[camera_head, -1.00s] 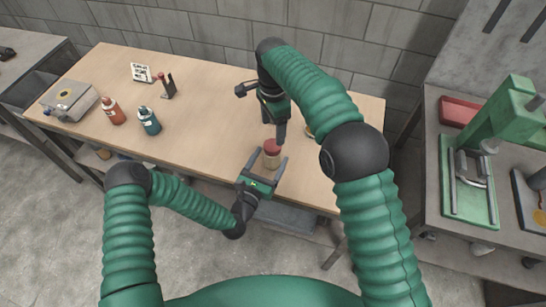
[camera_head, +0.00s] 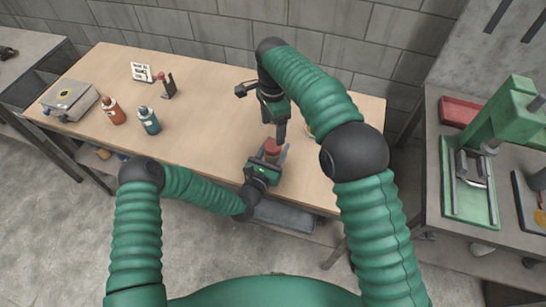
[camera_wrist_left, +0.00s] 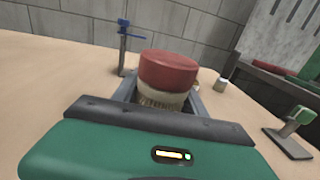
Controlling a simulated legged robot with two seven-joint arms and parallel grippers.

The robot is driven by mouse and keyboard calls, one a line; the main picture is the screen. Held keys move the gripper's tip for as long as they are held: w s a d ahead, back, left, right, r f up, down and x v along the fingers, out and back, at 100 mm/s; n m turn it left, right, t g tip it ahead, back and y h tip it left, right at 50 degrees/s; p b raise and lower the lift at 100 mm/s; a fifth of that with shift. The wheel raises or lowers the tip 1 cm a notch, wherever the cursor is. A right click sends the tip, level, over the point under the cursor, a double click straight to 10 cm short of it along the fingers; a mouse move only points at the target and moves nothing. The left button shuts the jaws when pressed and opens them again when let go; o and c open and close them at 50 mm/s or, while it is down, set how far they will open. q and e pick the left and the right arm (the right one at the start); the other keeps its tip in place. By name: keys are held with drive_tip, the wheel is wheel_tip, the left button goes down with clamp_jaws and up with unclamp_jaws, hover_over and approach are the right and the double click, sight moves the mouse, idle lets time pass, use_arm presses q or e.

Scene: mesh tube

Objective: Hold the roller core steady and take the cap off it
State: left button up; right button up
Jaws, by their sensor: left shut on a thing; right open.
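The roller core (camera_wrist_left: 160,100) stands upright near the table's front edge, pale and ribbed under a wide red cap (camera_wrist_left: 167,68). The red cap also shows in the head view (camera_head: 272,146). My left gripper (camera_head: 273,156) is shut on the roller core from the near side, below the cap, and its two grey fingers flank the core in the left wrist view (camera_wrist_left: 163,100). Its body hides the core's lower part in the head view.
The wooden table (camera_head: 210,110) is mostly clear between the core and a red bottle (camera_head: 112,110) and a blue bottle (camera_head: 149,120) at left. A scale (camera_head: 70,101) stands at the far left. A bench with a green press (camera_head: 510,120) is at right.

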use_arm(q)
clamp_jaws()
use_arm(e)
drive_tip(key=shift+f, duration=0.1)
